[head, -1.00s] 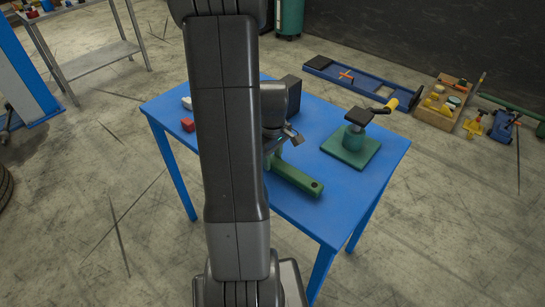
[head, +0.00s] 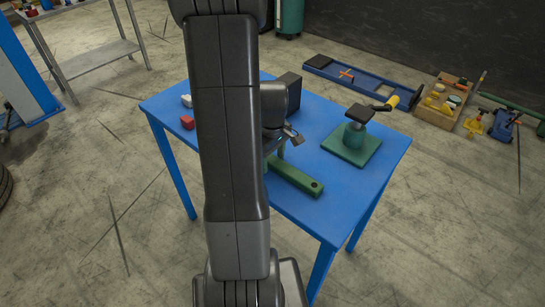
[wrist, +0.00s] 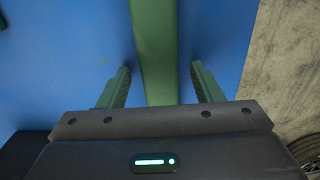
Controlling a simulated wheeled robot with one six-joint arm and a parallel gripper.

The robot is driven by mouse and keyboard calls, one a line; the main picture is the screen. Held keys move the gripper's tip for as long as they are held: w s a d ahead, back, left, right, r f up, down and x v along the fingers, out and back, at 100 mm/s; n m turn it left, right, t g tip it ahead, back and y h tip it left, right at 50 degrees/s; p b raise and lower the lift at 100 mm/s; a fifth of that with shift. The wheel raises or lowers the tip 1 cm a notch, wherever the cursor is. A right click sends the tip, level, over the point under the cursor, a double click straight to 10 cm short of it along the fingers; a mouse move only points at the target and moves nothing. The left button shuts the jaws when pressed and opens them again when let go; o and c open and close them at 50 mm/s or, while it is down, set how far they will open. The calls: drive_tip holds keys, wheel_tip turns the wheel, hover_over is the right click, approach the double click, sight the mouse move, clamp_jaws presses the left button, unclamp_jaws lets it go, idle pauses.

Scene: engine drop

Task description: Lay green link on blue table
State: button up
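The green link (head: 297,179), a long bar with a dark hole near its end, lies on the blue table (head: 315,212). Its other end is hidden behind my arm in the head view. In the wrist view the link (wrist: 157,40) runs between the two green ribbed fingers of my gripper (wrist: 161,68). Blue tabletop shows between the link and each finger, so my gripper is open around the link without gripping it. In the head view the fingers are mostly hidden by my arm.
A green jack-like stand on a square plate (head: 352,149) with a yellow-ended handle stands at the table's right. A dark box (head: 288,91) is at the back. A red block (head: 187,122) and a white piece (head: 187,101) sit at the left. The front right tabletop is clear.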

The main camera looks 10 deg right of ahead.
wheel_tip(320, 180, up, 14)
idle(0.6)
drive_tip(key=shift+f, duration=0.2)
wheel_tip(320, 180, down, 14)
drive_tip(key=shift+r, duration=0.45)
idle(0.4)
